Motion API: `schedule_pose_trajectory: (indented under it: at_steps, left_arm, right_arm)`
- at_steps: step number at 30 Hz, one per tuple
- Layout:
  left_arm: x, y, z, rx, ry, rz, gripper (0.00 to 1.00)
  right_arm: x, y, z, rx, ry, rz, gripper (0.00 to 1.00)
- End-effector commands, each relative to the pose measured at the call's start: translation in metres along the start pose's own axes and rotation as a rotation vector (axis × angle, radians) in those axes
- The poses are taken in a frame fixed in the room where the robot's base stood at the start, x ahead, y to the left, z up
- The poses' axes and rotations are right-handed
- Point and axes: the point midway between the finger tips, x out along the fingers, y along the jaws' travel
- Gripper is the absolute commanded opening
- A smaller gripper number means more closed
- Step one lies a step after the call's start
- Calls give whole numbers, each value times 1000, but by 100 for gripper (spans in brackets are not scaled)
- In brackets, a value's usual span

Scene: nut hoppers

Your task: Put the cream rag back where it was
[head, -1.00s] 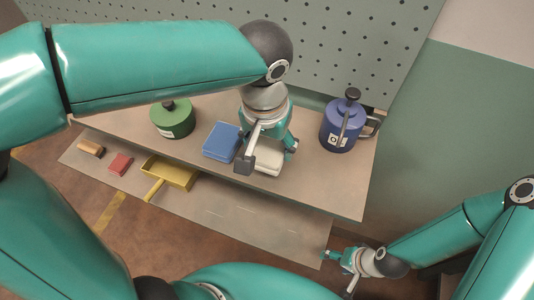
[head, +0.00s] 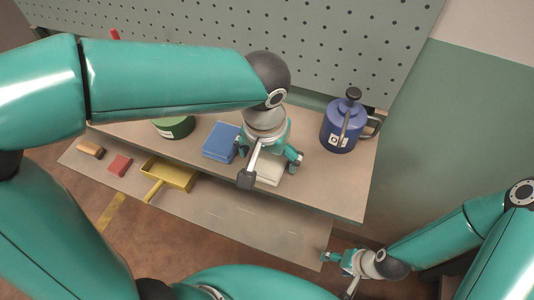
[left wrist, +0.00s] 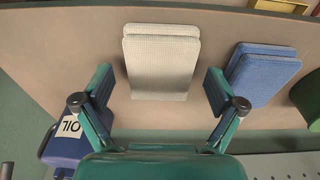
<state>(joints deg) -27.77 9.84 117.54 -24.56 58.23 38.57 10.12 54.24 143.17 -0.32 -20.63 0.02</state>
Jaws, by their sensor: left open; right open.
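The cream rag (head: 270,174) is a folded, textured cloth lying flat on the upper bench top, right of a blue folded rag (head: 220,142). My left gripper (head: 271,170) is over it, partly hiding it in the head view. In the left wrist view the cream rag (left wrist: 160,62) lies between the two spread fingers of the left gripper (left wrist: 158,82), with a gap on each side. The left gripper is open and empty. My right gripper (head: 338,274) is open and empty, low at the right, away from the rags.
A blue oil can (head: 338,128) stands right of the cream rag. A green can (head: 174,128) is partly hidden by my arm. The lower shelf (head: 270,226) holds a yellow dustpan (head: 172,172), a red block (head: 120,165) and a wooden-backed brush (head: 90,149). A perforated panel (head: 300,45) stands behind.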

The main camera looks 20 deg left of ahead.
Motion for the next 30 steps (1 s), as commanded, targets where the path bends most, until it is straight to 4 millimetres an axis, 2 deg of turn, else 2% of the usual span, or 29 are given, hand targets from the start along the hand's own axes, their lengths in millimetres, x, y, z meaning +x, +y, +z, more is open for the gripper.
schedule_pose_trajectory:
  at_steps: [6, 11, 24, 30]
  left_arm:
    - [-2, 0, 0, 0, 0, 0, 95]
    - [-14, 0, -1, -1, 3, 1, 95]
    - [-98, 0, -1, 0, 4, 2, 95]
    - [-119, 0, 0, -1, 1, 1, 95]
  right_arm:
    - [-2, -1, 0, 0, 0, 0, 74]
    - [-3, -1, 0, 0, 0, 0, 74]
    - [-12, -4, 0, 0, 0, 0, 74]
    - [-14, -5, 0, 0, 0, 0, 74]
